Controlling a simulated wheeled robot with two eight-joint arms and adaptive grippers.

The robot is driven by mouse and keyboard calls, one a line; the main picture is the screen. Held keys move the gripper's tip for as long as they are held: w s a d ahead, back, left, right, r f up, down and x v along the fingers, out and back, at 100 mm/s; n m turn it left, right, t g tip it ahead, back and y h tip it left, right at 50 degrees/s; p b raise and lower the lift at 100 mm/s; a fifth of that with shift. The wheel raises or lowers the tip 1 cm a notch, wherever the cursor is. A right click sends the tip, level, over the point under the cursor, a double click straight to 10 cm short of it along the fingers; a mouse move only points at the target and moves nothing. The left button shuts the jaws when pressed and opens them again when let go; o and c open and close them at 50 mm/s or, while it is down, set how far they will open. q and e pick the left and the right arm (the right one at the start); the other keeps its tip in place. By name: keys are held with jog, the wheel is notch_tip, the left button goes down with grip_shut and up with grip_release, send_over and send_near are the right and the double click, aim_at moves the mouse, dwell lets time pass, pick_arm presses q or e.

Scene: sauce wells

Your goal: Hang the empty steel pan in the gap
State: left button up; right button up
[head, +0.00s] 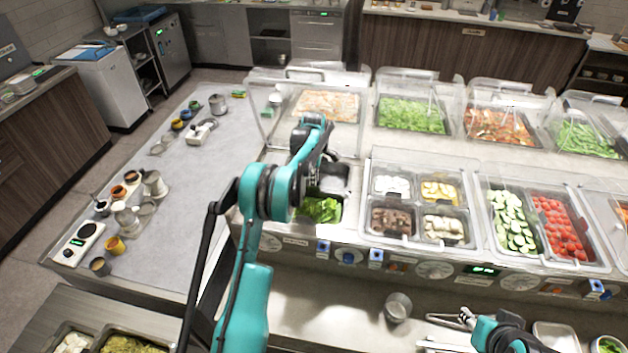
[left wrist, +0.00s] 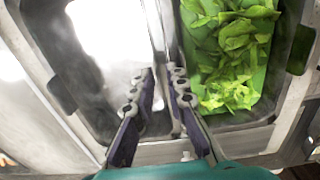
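The empty steel pan (left wrist: 100,40), shiny and bright inside with dark end walls, lies at the left in the left wrist view, beside a pan of green leaves (left wrist: 228,45). In the head view the steel pan (head: 336,178) shows just behind the leaves (head: 320,209), partly hidden by my left arm. My left gripper (left wrist: 164,75) has its fingers close together around the thin rim between the two pans. I cannot tell whether the steel pan is fully seated. My right gripper (head: 466,318) is low over the front counter, apart from the pans.
Tomatoes (head: 560,228) and cucumber slices (head: 512,222) fill pans to the right. A small steel pot (head: 398,307) stands on the front ledge. The grey counter (head: 190,190) at left has free room, with cups and scales along its edge.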

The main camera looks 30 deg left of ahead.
pick_arm(q)
jog(key=shift+o, duration=0.4)
jog(key=shift+r, duration=0.1)
notch_tip(320, 180, up, 12)
dwell(0.3)
jog(key=shift+s, duration=0.15)
dwell(0.4)
